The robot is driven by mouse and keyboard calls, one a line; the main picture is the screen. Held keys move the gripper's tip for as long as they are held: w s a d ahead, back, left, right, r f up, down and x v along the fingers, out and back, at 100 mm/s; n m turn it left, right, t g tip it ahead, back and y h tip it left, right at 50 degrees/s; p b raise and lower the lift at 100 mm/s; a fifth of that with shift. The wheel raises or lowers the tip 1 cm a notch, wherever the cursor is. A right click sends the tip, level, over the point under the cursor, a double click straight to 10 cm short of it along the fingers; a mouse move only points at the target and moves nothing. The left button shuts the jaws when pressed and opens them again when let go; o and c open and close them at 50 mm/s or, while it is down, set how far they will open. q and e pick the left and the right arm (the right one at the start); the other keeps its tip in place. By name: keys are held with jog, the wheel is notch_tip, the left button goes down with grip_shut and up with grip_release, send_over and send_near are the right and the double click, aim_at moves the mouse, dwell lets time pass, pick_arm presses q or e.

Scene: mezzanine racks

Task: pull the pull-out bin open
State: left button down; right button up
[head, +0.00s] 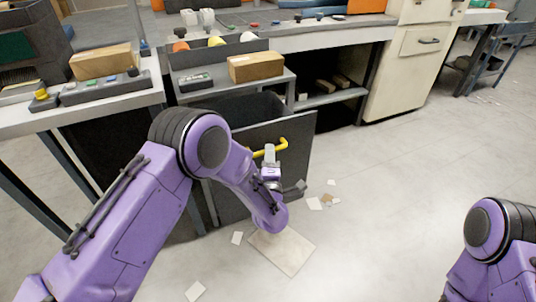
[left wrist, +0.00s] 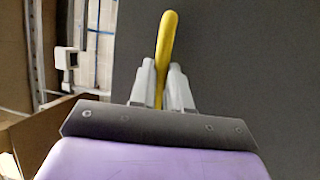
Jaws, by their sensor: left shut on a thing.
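The pull-out bin (head: 302,146) is a dark grey bin low under the workbench. It stands partly out, with its open top showing behind its front panel. A yellow handle (head: 282,146) is on its front. My left gripper (head: 270,157) is shut on the yellow handle. In the left wrist view the two grey fingers (left wrist: 160,88) close on both sides of the handle (left wrist: 166,40), against the dark front panel (left wrist: 240,70). My right arm shows at the lower right of the head view, but its gripper is out of the picture.
A cardboard box (head: 256,67) sits on the shelf above the bin, and another box (head: 104,61) on the left table. A flat pale sheet (head: 283,249) and paper scraps lie on the floor before the bin. A cream cabinet (head: 405,75) stands right; the floor there is mostly clear.

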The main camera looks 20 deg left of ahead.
pick_arm(q)
jog(key=c, duration=1.1)
grip_release()
jog(key=v, duration=1)
jog(key=shift+s, duration=0.25)
jog(key=shift+d, duration=0.15)
jog(key=s+a+f+m+g+h+p, duration=0.45)
jog(key=s+a+f+m+g, duration=0.25)
jog(key=s+f+m+g, duration=0.45)
jog(key=s+a+m+g+y+p, duration=0.1)
jog(key=s+a+g+p, duration=0.1)
jog(key=s, duration=0.7)
jog(key=s+a+m+g+y+p, duration=0.1)
jog(key=s+a+p, duration=0.4)
jog(key=s, duration=0.5)
jog(key=shift+a+r+g, duration=0.2)
jog(key=shift+a+g, duration=0.55)
jog(key=shift+a, duration=0.4)
